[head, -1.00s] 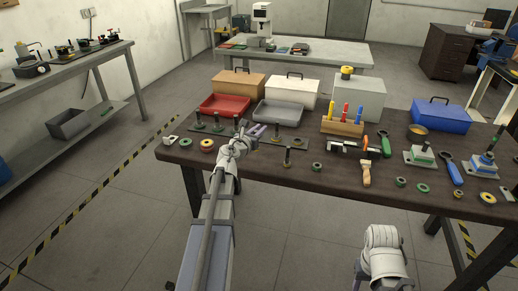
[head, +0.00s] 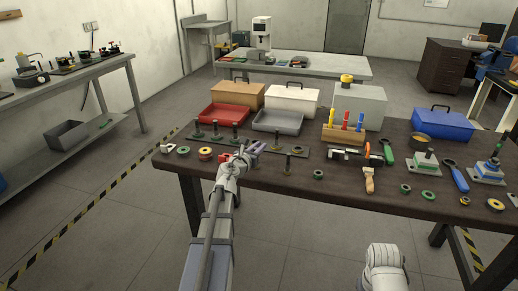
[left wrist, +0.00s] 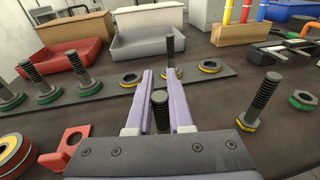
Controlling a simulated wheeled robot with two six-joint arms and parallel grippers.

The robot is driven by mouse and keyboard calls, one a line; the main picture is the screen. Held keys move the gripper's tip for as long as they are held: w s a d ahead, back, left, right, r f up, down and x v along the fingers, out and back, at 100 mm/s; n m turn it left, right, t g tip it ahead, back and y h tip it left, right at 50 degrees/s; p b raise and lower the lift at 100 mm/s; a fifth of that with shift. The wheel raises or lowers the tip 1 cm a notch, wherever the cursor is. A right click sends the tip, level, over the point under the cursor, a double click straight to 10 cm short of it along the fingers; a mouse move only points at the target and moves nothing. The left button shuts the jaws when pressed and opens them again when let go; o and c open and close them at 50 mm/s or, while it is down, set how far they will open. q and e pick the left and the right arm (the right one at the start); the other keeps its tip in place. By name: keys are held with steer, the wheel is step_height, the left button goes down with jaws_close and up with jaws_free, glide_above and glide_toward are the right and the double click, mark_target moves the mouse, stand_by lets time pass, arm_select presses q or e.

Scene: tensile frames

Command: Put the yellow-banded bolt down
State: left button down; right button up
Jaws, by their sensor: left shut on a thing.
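My left gripper (head: 254,149) is over the front half of the brown table. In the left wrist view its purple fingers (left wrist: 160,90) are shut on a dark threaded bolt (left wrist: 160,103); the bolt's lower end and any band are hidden. A dark rack plate (left wrist: 105,92) lies just beyond, with green-based bolts (left wrist: 43,82) at its left. Another yellow-banded bolt (left wrist: 262,98) stands upright on the table, right of my fingers. My right gripper is out of view.
A red tray (head: 227,115) and grey tray (head: 278,121) stand behind the plate. A red bracket (left wrist: 66,148) and striped ring (left wrist: 14,155) lie left of my gripper. A green nut (head: 318,174) and brush (head: 369,180) lie to the right. Bare tabletop shows between them.

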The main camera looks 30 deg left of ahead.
arm_select(q)
steer(key=c, duration=0.8)
jaws_free()
steer(key=shift+s+r+p, duration=0.15)
steer(key=shift+s+p, duration=0.1)
steer(key=shift+p, duration=0.05)
steer(key=s, duration=0.3)
steer(key=s+r+p, duration=0.1)
steer(key=s, duration=0.3)
steer(key=s+d, duration=0.1)
steer(key=s, duration=0.3)
steer(key=shift+s+r, duration=0.2)
